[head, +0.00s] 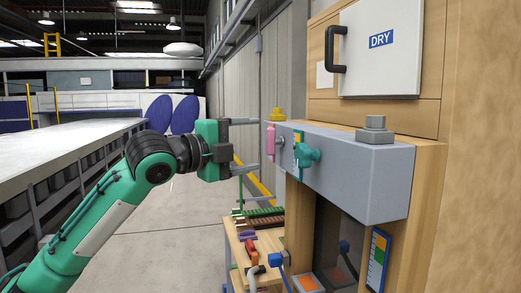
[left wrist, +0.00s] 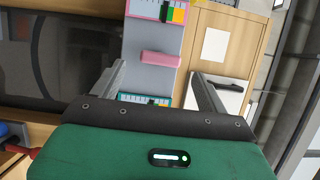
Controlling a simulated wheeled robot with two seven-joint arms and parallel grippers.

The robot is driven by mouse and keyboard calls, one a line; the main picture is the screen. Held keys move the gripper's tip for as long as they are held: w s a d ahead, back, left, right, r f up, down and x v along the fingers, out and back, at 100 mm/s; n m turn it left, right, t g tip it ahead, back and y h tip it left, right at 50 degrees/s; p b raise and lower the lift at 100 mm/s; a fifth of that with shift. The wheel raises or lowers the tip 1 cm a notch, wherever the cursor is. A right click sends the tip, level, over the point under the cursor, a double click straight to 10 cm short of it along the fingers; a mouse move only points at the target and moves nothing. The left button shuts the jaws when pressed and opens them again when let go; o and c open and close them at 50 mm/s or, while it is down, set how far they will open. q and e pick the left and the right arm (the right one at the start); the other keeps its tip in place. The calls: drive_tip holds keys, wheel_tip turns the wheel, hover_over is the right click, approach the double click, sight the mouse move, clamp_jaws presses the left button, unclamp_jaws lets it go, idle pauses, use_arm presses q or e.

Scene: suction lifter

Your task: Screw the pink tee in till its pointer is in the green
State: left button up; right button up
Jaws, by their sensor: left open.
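The pink tee (head: 271,138) sticks out from the end of a grey box (head: 345,165). It also shows in the left wrist view as a pink bar (left wrist: 161,58) on the grey face. Beside it is a pink-edged scale (left wrist: 145,9) with pale, green and orange parts. A dark mark lies near its green; I cannot tell exactly where the pointer stands. My left gripper (head: 251,145) is open and empty, its fingers directed at the pink tee, one higher and one lower, with a gap before it. My right gripper is not in view.
A teal tee (head: 307,154) sits on the box's side, close to the pink one. A yellow knob (head: 277,114) and a grey knob (head: 375,123) stand on top. Below is a wooden bench (head: 262,242) with small parts. A cabinet with a DRY door (head: 382,65) rises right.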

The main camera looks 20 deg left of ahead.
use_arm(q)
drive_tip(key=b+v, duration=0.2)
drive_tip(key=v, duration=0.7)
drive_tip(key=shift+s+a, duration=0.2)
drive_tip(key=shift+s, duration=0.1)
drive_tip(key=shift+w+f, duration=0.1)
drive_tip(key=shift+f, duration=0.05)
